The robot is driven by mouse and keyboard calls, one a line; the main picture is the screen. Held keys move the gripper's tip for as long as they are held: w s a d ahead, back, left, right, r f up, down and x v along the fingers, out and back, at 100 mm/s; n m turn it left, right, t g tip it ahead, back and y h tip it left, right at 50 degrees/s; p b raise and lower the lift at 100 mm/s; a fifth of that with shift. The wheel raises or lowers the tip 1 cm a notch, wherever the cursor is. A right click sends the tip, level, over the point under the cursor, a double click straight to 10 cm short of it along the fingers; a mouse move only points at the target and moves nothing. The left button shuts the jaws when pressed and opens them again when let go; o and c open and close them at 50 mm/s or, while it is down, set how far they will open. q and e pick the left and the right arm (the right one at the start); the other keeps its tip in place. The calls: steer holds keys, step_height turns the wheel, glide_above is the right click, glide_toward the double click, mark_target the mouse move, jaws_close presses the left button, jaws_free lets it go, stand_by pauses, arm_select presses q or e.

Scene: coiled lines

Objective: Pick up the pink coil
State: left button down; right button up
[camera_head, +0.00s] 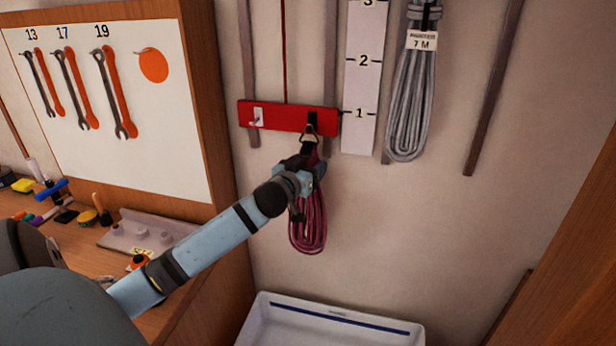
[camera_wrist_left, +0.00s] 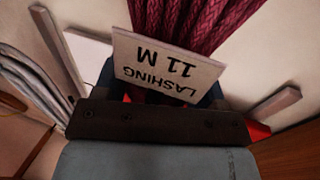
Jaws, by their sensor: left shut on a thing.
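The pink coil (camera_head: 308,222) hangs against the wall below the red hook board (camera_head: 285,116). A dark strap with a metal ring (camera_head: 310,134) at its top is at the board's right hook. My left gripper (camera_head: 306,174) is shut on the upper part of the coil, and the arm hides much of that part. In the left wrist view the dark pink strands (camera_wrist_left: 195,22) run up behind a white tag (camera_wrist_left: 163,68) reading "LASHING 11 M". The tag hides the exact grip. My right gripper is not in view.
A grey coil (camera_head: 411,95) tagged "7 M" hangs to the right, past a numbered white strip (camera_head: 362,85). A white bin (camera_head: 330,322) stands below. A wooden cabinet with a wrench board (camera_head: 110,150) and a cluttered bench are at left. Wood panelling (camera_head: 570,250) borders the right.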

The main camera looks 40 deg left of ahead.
arm_select(q)
steer(key=shift+d+r, duration=0.15)
steer(key=shift+r, duration=0.7)
steer(key=shift+s+d+f, duration=0.15)
steer(key=shift+s+d, duration=0.05)
steer(key=d+b+v, duration=0.1)
steer(key=d+v, duration=0.1)
steer(key=v, duration=0.6)
steer(key=w+d+b+v, duration=0.1)
steer(key=d+v, duration=0.1)
steer(key=v, duration=0.7)
steer(key=shift+w, duration=0.1)
